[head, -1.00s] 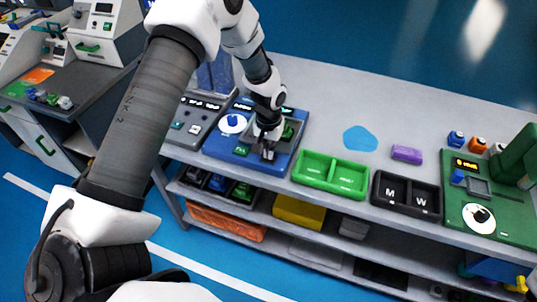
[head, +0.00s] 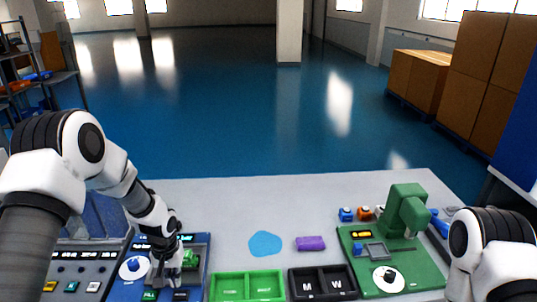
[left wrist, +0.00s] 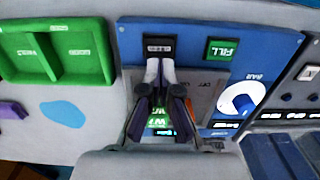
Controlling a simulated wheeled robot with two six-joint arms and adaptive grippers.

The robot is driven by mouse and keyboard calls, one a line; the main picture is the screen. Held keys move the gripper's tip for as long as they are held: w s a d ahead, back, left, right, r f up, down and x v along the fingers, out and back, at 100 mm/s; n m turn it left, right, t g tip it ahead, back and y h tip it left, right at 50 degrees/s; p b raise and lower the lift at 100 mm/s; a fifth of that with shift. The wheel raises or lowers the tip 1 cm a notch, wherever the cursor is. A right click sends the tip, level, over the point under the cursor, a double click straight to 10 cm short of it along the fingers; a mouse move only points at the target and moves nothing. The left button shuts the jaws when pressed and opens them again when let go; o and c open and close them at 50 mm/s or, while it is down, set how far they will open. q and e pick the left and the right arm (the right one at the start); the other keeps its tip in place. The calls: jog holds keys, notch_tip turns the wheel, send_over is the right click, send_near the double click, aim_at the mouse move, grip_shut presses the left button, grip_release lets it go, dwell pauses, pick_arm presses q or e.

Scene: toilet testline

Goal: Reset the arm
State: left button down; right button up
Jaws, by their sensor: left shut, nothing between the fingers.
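My left gripper (head: 166,272) reaches down over the blue test station (head: 118,291) at the left of the bench. In the left wrist view its fingers (left wrist: 156,75) are shut with nothing between them, tips close to a black switch on the blue panel (left wrist: 190,47). Whether they touch it I cannot tell. The green FILL button (left wrist: 222,49) and a white dial (left wrist: 238,101) are beside the fingers. Part of the station is hidden under my gripper. My right arm shows at the right edge of the head view; its gripper is out of frame.
A green two-part tray (head: 247,284) and a black tray marked M and W (head: 322,283) stand along the front. A blue patch (head: 265,243) and a purple block (head: 310,243) lie mid-bench. A green machine (head: 403,212) stands at right. The bench's back middle is clear.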

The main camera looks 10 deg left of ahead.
pick_arm(q)
jog(key=s+d+f+b, duration=0.1)
jog(key=s+d+f, duration=0.1)
jog(key=s+f, duration=0.3)
jog(key=s+d+f+m+b, duration=0.1)
jog(key=s+d+f, duration=0.2)
jog(key=s, duration=1)
jog(key=s+d+f+m+b, duration=0.1)
jog(key=s+d+f, duration=0.2)
jog(key=s+f, duration=0.4)
jog(key=s, duration=0.3)
jog(key=shift+d, duration=0.25)
